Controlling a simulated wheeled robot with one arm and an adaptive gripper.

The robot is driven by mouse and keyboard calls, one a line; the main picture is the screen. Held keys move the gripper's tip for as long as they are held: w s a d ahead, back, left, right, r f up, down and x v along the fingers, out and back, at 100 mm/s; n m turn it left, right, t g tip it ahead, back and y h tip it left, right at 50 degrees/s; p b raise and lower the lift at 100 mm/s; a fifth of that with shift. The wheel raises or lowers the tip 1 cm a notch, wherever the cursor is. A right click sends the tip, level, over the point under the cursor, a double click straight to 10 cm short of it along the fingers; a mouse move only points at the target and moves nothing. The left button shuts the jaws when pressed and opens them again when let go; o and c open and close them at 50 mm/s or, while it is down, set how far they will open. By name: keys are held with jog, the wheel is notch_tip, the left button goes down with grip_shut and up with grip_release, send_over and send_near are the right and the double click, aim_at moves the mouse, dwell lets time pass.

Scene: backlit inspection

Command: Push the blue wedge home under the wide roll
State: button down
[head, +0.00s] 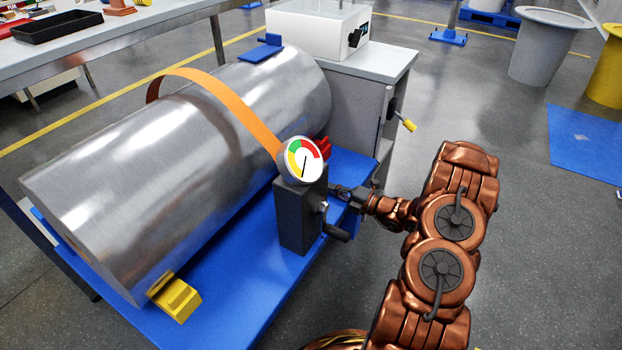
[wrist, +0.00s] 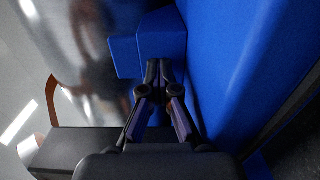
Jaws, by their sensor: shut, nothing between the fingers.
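The wide roll (head: 200,125) is a shiny metal cylinder lying on a blue bed (head: 230,315); its curved side also fills the left of the wrist view (wrist: 90,35). The blue wedge (wrist: 160,40) sits on the bed against the foot of the roll. I cannot pick it out in the head view, where the gauge post stands in the way. My gripper (head: 338,190) is shut and empty, low beside the post. In the wrist view its fingertips (wrist: 158,66) are at the wedge's near face; I cannot tell whether they touch.
A dark post with a round gauge (head: 300,160) and a crank stands close left of my gripper. An orange strap (head: 235,105) arches over the roll. A yellow wedge (head: 176,300) is at the roll's near end. A grey cabinet (head: 365,85) stands behind.

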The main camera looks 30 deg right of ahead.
jog(key=shift+p+v, duration=1.1)
jog(key=shift+v, duration=0.6)
jog(key=shift+d, duration=0.1)
